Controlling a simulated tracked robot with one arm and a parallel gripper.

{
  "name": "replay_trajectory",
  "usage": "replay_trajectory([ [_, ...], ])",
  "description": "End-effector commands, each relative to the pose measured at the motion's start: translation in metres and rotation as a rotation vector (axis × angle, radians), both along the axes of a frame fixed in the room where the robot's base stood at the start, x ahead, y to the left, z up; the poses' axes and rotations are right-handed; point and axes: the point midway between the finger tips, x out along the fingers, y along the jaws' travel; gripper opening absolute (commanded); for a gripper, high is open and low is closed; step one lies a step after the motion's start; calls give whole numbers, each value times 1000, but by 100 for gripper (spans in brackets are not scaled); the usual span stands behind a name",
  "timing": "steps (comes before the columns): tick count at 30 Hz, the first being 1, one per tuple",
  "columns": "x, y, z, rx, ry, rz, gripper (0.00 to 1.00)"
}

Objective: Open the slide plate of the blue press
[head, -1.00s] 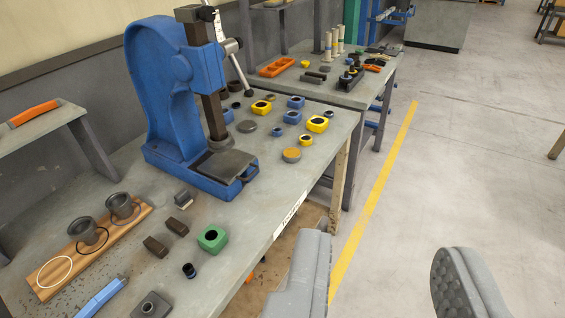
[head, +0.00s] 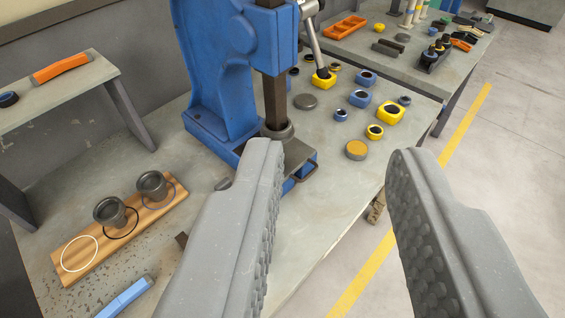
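The blue press (head: 214,75) stands upright on the grey workbench, left of centre. Its dark ram (head: 274,100) points down over the base. The dark slide plate (head: 298,153) lies on the press base, with a small loop handle (head: 306,172) at its front right corner. My left finger covers part of the plate and base. My gripper (head: 335,160) is open and empty, its two grey padded fingers wide apart. The left fingertip appears just in front of the plate; I cannot tell whether it touches.
Yellow and blue blocks (head: 389,113) and an orange-topped disc (head: 356,150) lie right of the press. A wooden board (head: 75,256) with two dark cups is at left. A small shelf (head: 88,75) stands behind it. Open floor lies to the right.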

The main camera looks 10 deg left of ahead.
Motion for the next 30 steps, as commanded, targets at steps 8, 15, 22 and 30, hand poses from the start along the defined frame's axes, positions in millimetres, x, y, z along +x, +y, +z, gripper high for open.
replay_trajectory([
  [8,0,0,0,0,-1,0,30],
  [15,38,-2,-32,-156,-12,-29,30],
  [22,139,-22,-135,-678,-41,-32,30],
  [30,228,-26,-301,-1299,-78,157,30],
])
